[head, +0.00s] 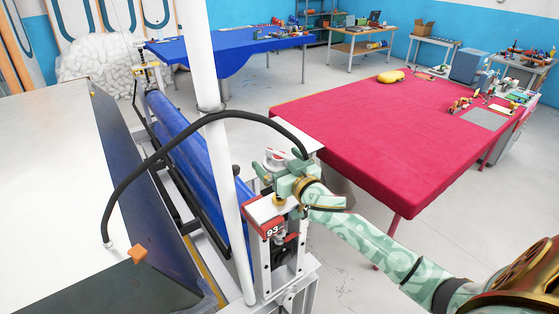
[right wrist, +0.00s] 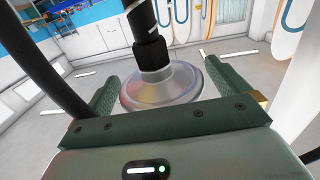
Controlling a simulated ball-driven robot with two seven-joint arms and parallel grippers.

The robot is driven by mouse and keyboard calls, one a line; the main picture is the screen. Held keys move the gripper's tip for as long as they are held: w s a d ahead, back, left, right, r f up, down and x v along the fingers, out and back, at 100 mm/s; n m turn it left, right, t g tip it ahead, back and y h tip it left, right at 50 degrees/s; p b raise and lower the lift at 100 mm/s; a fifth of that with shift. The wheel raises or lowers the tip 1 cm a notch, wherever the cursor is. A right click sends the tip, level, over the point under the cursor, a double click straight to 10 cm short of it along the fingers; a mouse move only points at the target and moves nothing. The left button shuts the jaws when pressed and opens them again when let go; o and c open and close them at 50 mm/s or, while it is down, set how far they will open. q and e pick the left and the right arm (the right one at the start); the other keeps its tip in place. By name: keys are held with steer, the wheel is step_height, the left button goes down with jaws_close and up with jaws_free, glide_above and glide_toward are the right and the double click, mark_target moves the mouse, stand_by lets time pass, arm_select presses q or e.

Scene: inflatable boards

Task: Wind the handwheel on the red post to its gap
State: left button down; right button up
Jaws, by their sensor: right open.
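The red post (head: 264,229) stands at the near end of the long roller machine, with a dark readout showing what looks like 93. In the right wrist view, the handwheel (right wrist: 160,88) is a pale, shiny disc with a black upright hub, lying between my spread green fingers. My right gripper (head: 271,176) is open over the top of the post, around the wheel; whether the fingers touch its rim is unclear. In the head view, the gripper hides most of the wheel. The wheel's gap cannot be made out. My left gripper is out of view.
A white pole (head: 220,165) and an arching black hose (head: 165,143) stand close left of my right gripper. A blue roll (head: 185,137) runs along the machine beside a white bench (head: 45,165). A red-covered table (head: 400,125) is to the right, with open floor between.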

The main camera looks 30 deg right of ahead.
steer(key=shift+c, duration=0.3)
steer(key=c, duration=0.9)
steer(key=shift+y, duration=0.3)
